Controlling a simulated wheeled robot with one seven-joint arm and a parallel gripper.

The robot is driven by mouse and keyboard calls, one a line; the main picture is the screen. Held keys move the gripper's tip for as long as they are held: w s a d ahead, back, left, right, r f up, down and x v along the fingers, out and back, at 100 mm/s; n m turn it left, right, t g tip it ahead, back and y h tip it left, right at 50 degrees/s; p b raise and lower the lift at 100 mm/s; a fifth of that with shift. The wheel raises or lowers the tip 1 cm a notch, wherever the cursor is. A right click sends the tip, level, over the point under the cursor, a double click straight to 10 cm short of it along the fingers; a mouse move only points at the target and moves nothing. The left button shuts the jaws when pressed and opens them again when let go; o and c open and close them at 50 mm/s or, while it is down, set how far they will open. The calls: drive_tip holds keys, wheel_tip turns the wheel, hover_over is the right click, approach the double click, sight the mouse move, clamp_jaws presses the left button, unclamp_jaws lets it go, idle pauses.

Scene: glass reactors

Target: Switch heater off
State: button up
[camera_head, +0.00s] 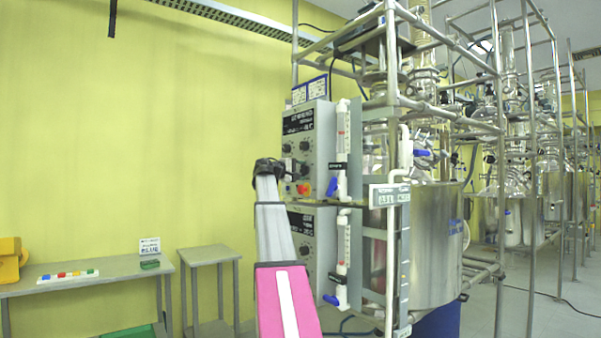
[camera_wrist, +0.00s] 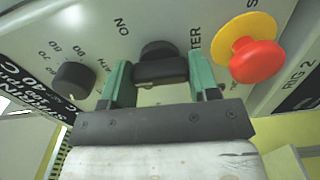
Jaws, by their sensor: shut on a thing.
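The heater switch is a black knob (camera_wrist: 160,66) on the light grey control panel (camera_wrist: 105,22) in the wrist view. "ON" is printed to its upper left, and part of a word ending in "TER" shows to its right. My gripper (camera_wrist: 160,80) has its green fingers on either side of the knob and is shut on it. The lower part of the panel face near the knob is hidden behind the gripper. In the head view my gripper (camera_head: 268,168) reaches the left side of the upper control box (camera_head: 309,125); the knob is hidden there.
A red emergency button (camera_wrist: 254,61) on a yellow base sits close right of my gripper. Another black dial (camera_wrist: 73,80) is on the left. In the head view, the metal reactor frame (camera_head: 499,110) and glassware stand right; a bench (camera_head: 90,284) stands left.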

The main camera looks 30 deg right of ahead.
drive_tip(key=shift+n, duration=0.4)
drive_tip(key=o, duration=0.9)
drive_tip(key=shift+a, duration=0.1)
drive_tip(key=a, duration=1)
drive_tip(key=shift+s+a, duration=0.3)
drive_tip(key=shift+s, duration=0.1)
drive_tip(key=shift+f, duration=0.1)
